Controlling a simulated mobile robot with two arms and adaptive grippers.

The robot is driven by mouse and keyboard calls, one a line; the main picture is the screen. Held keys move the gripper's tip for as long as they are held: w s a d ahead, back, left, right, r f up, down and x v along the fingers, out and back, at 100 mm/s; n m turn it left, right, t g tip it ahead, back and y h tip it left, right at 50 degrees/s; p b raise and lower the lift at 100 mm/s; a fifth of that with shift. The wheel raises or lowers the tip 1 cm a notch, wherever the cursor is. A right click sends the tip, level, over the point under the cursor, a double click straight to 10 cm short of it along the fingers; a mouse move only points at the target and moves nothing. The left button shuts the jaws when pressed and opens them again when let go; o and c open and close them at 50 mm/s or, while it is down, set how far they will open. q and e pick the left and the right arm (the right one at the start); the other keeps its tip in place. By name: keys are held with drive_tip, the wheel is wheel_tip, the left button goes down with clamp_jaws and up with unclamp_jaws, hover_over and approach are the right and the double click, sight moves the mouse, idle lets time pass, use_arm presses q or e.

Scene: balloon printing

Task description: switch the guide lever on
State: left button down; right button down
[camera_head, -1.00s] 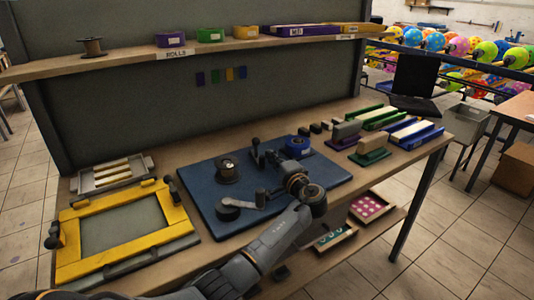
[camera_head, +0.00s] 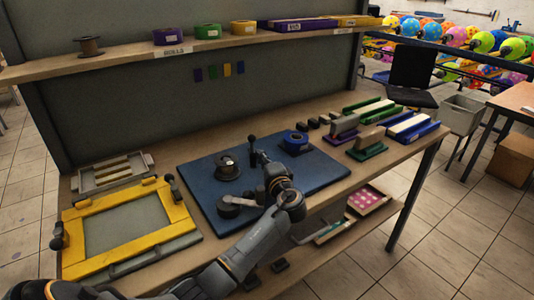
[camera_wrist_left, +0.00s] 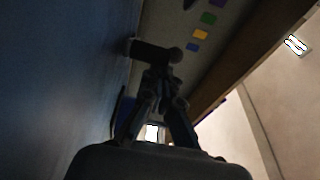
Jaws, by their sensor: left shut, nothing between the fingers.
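My left gripper (camera_head: 262,157) is shut and empty, close to the lever's near side. In the left wrist view its fingertips (camera_wrist_left: 158,80) meet near the bar; I cannot tell whether they touch. The lever's base is partly hidden by the gripper. My right gripper is not in view.
A dark spool (camera_head: 228,168) and a blue roll (camera_head: 296,142) stand on the board on either side of the lever. A yellow frame (camera_head: 84,208) lies at the left. A shelf (camera_head: 120,60) runs above.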

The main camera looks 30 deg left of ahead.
use_arm(q)
drive_tip(key=shift+w, duration=0.1)
wheel_tip(320, 180, up, 10)
idle(0.6)
